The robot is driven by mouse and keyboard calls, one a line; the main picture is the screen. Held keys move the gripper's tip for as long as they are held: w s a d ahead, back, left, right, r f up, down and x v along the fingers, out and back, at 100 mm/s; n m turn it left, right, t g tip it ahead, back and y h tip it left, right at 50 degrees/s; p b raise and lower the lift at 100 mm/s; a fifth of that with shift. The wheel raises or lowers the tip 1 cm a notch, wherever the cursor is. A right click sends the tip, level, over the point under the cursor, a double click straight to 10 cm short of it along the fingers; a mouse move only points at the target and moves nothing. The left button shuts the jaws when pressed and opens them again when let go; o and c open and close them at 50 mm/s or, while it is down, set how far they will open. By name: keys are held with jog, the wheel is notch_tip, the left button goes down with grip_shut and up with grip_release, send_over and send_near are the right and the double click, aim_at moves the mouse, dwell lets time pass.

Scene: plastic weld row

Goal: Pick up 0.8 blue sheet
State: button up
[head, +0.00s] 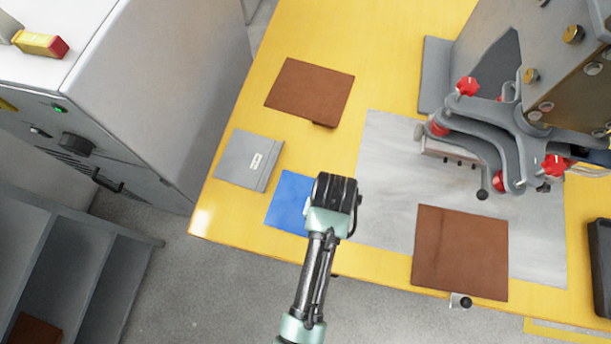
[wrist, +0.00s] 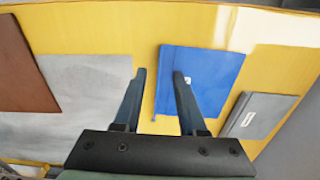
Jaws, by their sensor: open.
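The blue sheet (head: 289,202) lies flat on the yellow table, near its front left edge. My gripper (head: 336,190) is above the right part of the blue sheet in the head view and hides some of it. In the wrist view the blue sheet (wrist: 208,75) carries a small white label, partly behind the right finger. The two fingers of my gripper (wrist: 158,78) are apart with nothing between them. One finger overlaps the sheet in the picture and the other is beside it. I cannot tell the height of the fingertips above the table.
A grey labelled sheet (head: 243,160) lies left of the blue one. A machine with red knobs (head: 500,150) stands at the right. A grey cabinet (head: 160,90) stands left of the table.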

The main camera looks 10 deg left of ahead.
jog(key=shift+f, duration=2.4)
grip_shut()
